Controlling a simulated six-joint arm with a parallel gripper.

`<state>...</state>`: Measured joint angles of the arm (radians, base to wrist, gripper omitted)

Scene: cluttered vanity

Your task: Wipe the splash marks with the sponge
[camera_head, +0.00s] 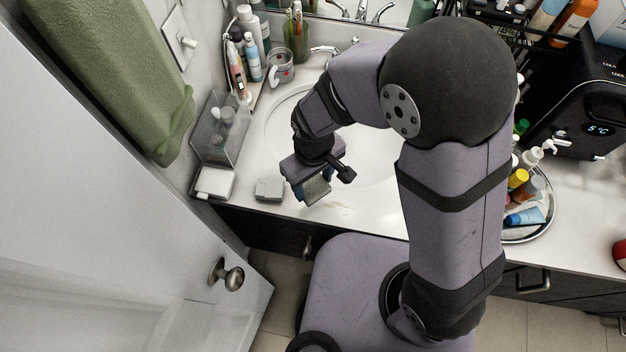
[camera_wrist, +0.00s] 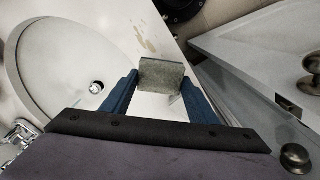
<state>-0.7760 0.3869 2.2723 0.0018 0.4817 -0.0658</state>
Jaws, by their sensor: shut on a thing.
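My gripper (camera_head: 312,192) is over the front edge of the white vanity counter, in front of the sink. It is shut on a grey-green sponge (camera_head: 317,189). In the wrist view the sponge (camera_wrist: 162,75) sits between the two blue fingers of my gripper (camera_wrist: 160,82). Tan splash marks (camera_head: 336,207) lie on the counter just right of the sponge in the head view. They also show beyond the sponge in the wrist view (camera_wrist: 146,36). I cannot tell whether the sponge touches the counter.
The sink basin (camera_head: 285,118) is behind my gripper. A small grey box (camera_head: 269,189) stands to its left, near a clear organizer (camera_head: 222,128). A round tray (camera_head: 541,233) of bottles and tubes is at the right. A white door (camera_head: 110,210) stands at the left.

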